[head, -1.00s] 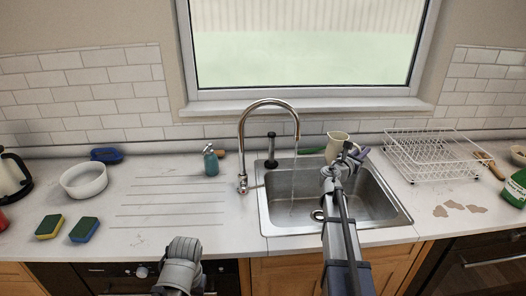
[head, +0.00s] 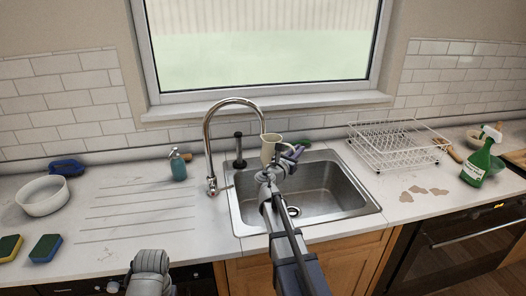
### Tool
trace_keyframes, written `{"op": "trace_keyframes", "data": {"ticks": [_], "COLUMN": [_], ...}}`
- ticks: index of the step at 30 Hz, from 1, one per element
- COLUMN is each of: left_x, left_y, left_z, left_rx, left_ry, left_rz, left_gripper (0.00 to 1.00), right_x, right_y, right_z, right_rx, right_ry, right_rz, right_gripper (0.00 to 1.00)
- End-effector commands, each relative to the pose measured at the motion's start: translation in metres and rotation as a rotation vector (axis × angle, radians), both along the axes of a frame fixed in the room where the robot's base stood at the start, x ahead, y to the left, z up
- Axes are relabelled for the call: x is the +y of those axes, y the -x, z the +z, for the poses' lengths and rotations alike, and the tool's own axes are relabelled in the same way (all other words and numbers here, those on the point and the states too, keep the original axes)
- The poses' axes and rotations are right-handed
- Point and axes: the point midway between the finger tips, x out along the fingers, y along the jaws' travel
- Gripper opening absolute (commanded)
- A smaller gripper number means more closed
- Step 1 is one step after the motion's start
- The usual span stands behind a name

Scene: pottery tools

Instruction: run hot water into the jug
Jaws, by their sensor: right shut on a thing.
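The cream jug (head: 268,152) is upright above the back of the sink (head: 335,212). My right gripper (head: 290,157) is shut on the jug at its right side, where the handle is. The steel tap (head: 208,150) stands at the sink's left, and its curved spout ends right over the jug's mouth. No stream shows below the jug; any water between spout and jug is too small to tell. The inside of the jug is hidden. Of my left arm only a grey link shows at the bottom; its gripper is out of view.
A dark upright cylinder (head: 239,150) stands behind the sink, and a teal soap bottle (head: 178,166) left of the tap. A white dish rack (head: 398,148) and green spray bottle (head: 477,165) are to the right. A white bowl (head: 42,197) and sponges (head: 45,248) lie left.

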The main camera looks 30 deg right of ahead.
Motion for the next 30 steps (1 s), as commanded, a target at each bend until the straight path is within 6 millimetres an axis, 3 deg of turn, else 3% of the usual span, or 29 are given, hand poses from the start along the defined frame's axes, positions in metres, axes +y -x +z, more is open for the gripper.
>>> {"op": "trace_keyframes", "data": {"ticks": [15,16,21,25,30], "left_x": [0.000,0.000,0.000,0.000,0.000], "left_y": [0.000,0.000,0.000,0.000,0.000], "left_z": [-0.068,-0.059,-0.057,-0.057,-0.057], "left_rx": [0.000,0.000,0.000,0.000,0.000], "left_ry": [0.000,0.000,0.000,0.000,0.000], "left_rz": [0.000,0.000,0.000,0.000,0.000], "left_gripper": [0.29,0.29,0.29,0.29,0.29], "right_x": [0.000,-0.001,-0.002,-0.003,-0.003], "right_y": [-0.001,-0.015,-0.052,-0.069,-0.074], "right_z": [-0.068,-0.059,-0.057,-0.057,-0.057], "right_rx": [0.000,0.000,0.000,0.000,0.000], "right_ry": [0.000,0.000,0.000,0.000,0.000], "right_rz": [0.000,0.001,0.002,0.000,0.000], "right_gripper": [0.00,0.00,0.00,0.00,0.00]}}
